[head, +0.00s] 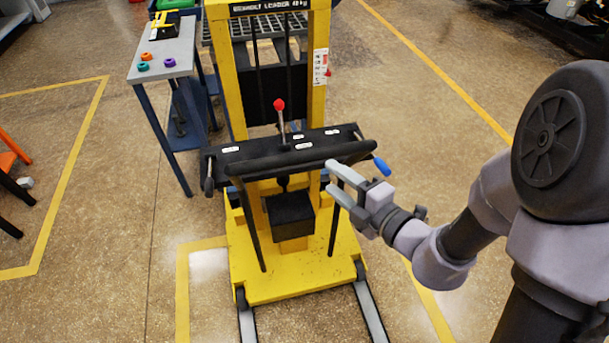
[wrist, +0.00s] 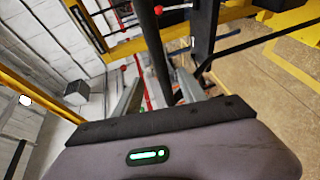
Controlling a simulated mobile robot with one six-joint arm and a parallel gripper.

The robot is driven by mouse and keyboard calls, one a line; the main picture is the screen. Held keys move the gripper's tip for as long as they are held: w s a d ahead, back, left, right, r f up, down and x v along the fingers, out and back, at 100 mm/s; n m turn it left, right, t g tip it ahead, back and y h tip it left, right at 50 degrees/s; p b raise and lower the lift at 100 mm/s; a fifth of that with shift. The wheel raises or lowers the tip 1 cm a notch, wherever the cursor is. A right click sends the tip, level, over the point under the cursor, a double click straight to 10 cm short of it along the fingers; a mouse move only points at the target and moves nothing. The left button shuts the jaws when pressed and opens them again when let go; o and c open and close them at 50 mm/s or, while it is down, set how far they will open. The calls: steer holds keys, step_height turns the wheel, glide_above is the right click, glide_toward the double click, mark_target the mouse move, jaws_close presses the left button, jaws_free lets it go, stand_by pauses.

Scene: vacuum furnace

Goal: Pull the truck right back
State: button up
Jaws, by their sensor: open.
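The truck is a yellow lift loader (head: 290,285) with a tall mast and a black console. A black push bar (head: 275,160) runs across its near side. A lever with a red knob (head: 279,105) stands on the console, and a blue-tipped lever (head: 381,166) sticks out at the right. My gripper (head: 331,177) is open at the right part of the bar, its fingers pointing left. In the wrist view a dark bar (wrist: 156,50) shows between the open fingers (wrist: 158,92). I cannot tell whether they touch it.
A narrow bench (head: 165,60) with several coloured rings stands close behind the truck at the left. Orange-legged furniture (head: 14,150) is at the far left. Yellow floor lines (head: 75,165) mark lanes. The floor to the right (head: 400,90) behind my arm is open.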

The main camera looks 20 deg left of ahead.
mark_target(309, 160)
steer(key=b+x, duration=0.1)
steer(key=x, duration=1)
steer(key=shift+w+a, duration=0.1)
steer(key=shift+a, duration=0.1)
steer(key=shift+c, duration=0.2)
jaws_close()
stand_by(0.6)
